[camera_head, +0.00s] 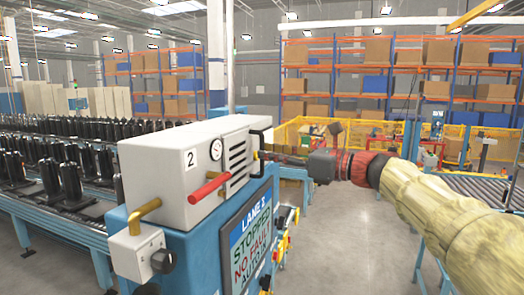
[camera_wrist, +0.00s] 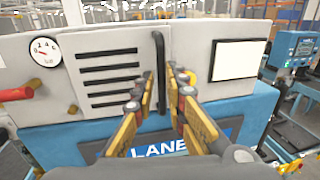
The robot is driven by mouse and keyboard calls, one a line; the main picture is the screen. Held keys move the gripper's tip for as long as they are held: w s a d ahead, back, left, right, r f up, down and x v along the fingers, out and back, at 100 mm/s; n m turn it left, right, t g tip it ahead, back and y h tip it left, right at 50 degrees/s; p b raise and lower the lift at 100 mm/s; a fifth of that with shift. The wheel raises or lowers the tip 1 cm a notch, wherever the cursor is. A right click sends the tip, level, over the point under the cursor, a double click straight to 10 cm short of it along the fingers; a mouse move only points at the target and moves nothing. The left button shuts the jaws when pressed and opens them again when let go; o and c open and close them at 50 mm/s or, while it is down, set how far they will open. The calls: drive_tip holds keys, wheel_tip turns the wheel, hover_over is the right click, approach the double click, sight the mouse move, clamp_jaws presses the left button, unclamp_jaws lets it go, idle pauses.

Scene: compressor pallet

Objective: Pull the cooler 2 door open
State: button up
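Cooler 2 (camera_head: 178,170) is a white box marked "2" on a blue machine. Its front, seen in the wrist view (camera_wrist: 60,100), has a gauge, dark slots and a door with an upright black handle (camera_wrist: 160,60). The handle also shows in the head view (camera_head: 269,142). The door looks shut. My gripper (camera_wrist: 161,80) is at the handle, with one yellow-and-dark finger on each side of it. The fingers look open, with slim gaps beside the bar. In the head view my gripper (camera_head: 262,156) reaches the handle from the right; the fingertips are small there.
A red-handled lever (camera_head: 209,187) and a yellow pipe (camera_head: 146,213) stick out from the cooler's left part. A "LANE 3" screen (camera_head: 250,240) stands below. A conveyor of black cylinders (camera_head: 70,180) lies left. Floor (camera_head: 335,240) is clear to the right.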

sight(248, 161)
drive_tip(key=shift+x, duration=1.4)
drive_tip(key=shift+w+f, duration=0.1)
drive_tip(key=shift+d, duration=0.1)
drive_tip(key=shift+c, duration=0.8)
clamp_jaws()
